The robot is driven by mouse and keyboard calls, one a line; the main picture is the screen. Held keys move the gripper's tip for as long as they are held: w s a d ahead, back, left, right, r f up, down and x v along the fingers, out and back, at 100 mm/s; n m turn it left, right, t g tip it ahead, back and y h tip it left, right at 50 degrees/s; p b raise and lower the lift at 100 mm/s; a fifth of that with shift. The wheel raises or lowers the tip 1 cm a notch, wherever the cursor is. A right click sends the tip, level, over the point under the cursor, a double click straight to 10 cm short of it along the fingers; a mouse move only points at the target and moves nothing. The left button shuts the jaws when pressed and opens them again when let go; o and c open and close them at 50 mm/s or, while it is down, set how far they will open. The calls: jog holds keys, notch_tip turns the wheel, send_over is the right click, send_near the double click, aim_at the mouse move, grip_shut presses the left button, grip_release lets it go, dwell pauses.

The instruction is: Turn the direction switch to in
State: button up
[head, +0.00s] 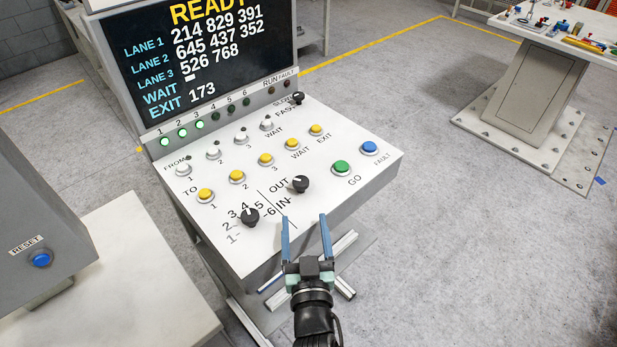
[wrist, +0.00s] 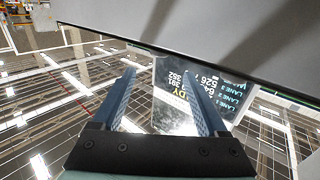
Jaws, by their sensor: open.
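The direction switch (head: 299,184) is a black rotary knob on the sloped white control panel (head: 334,197), beside the printed words OUT and IN. Its white mark appears to point up and left, toward OUT. My gripper (head: 304,217) is open and empty at the panel's front edge, just below the knob in the head view and apart from it. In the wrist view the two blue fingers of my gripper (wrist: 158,78) stand apart with nothing between them, and the switch is not seen there.
A second black knob (head: 250,216), numbered 1 to 6, sits left of the switch. A green GO button (head: 341,167) and a blue FAULT button (head: 369,148) are to the right. Several yellow buttons lie behind. The display (head: 205,62) stands at the back.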

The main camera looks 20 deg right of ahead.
aim_at(301, 188)
jog(key=b+x, duration=0.6)
jog(key=x, duration=0.4)
jog(key=shift+w+d, duration=0.2)
jog(key=shift+w, duration=0.1)
jog(key=shift+w+d+r+b, duration=0.1)
jog(key=shift+w+d+b, duration=0.15)
jog(key=shift+w, duration=0.4)
grip_shut()
